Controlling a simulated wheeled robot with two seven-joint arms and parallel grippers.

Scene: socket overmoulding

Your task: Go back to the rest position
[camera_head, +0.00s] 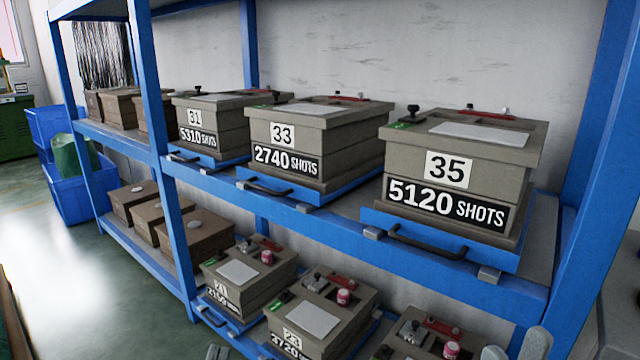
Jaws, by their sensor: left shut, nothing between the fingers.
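My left gripper (217,353) shows only as small grey fingertips at the bottom edge, left of centre, in front of the lower shelf. Its fingers are together with nothing between them. My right gripper (515,350) shows at the bottom edge, right of centre. Its two rounded grey fingertips stand apart with nothing seen between them. Both grippers are cut off by the bottom edge, and the rest of both arms is out of view.
A blue rack (178,225) fills the view. Its upper shelf holds mould boxes, including box 35 (480,168), box 33 (340,115) and box 31 (195,143). More boxes stand below, including box 23 (335,295). Blue bins (75,200) stand left on open floor.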

